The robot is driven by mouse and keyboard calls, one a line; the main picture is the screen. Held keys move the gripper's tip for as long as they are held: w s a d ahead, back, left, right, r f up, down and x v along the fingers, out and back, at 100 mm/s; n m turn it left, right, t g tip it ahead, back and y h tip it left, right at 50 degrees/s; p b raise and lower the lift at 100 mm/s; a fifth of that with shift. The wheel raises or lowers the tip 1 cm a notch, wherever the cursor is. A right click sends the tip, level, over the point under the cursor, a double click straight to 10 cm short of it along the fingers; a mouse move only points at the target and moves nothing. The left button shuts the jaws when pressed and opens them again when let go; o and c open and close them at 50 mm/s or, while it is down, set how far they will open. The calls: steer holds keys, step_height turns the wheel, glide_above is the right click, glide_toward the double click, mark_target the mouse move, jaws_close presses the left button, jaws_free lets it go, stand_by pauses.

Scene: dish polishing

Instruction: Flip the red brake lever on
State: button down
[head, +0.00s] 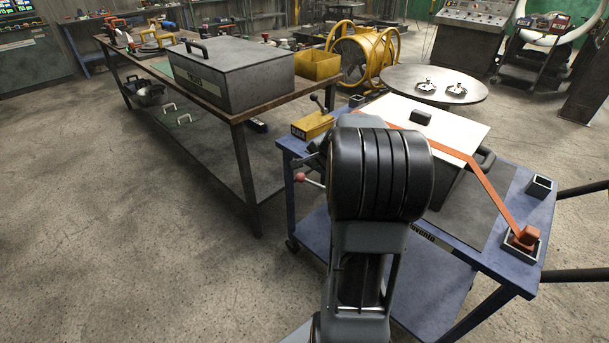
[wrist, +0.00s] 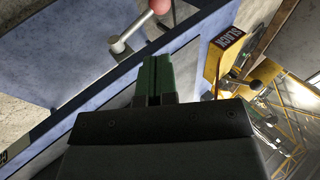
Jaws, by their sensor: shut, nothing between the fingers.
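The brake lever (wrist: 134,31) is a short metal rod on a round pivot at the blue cart's side, with a red ball knob (wrist: 160,6) at the top edge of the wrist view. In the head view its red knob (head: 300,177) sticks out left of the cart's near-left side. My gripper (wrist: 157,62) has green fingers closed together with nothing between them. The fingertips are just below and right of the lever in the wrist view, apart from it. In the head view my own arm hides most of the gripper.
The blue cart (head: 545,210) carries a yellow block labelled SLACK (wrist: 232,50) with a black lever, right of my fingers in the wrist view. An orange strap (head: 480,180) crosses a pale-topped box. A wooden workbench (head: 140,60) stands left. Floor at left is clear.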

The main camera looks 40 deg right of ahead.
mark_target(302, 176)
steer(key=b+x, duration=0.1)
steer(key=x, duration=1.2)
steer(key=shift+w+f, duration=0.2)
